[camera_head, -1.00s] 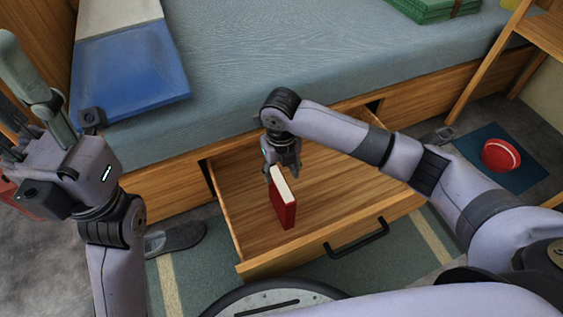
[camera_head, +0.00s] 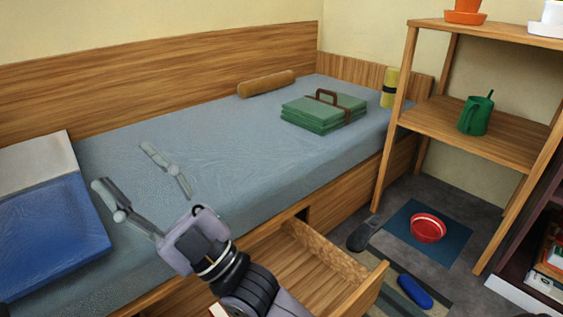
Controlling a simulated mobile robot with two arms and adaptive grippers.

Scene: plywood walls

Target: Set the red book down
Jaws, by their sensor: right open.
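My right gripper (camera_head: 122,166) is open and empty, with its two fingers spread wide above the bed. Only a small pale corner with a red edge, apparently the red book (camera_head: 216,311), shows at the bottom edge of the picture, beside my right forearm. The rest of the book is cut off, so I cannot tell how it stands. The open drawer (camera_head: 304,276) under the bed is partly hidden by my right arm. My left gripper is out of the picture.
The bed (camera_head: 235,150) holds a blue and white folded item (camera_head: 50,225), a green folded bundle (camera_head: 322,112) and a brown bolster (camera_head: 266,84). A wooden shelf (camera_head: 470,125) stands right. A red bowl (camera_head: 428,228), slippers (camera_head: 414,291) and mats are on the floor.

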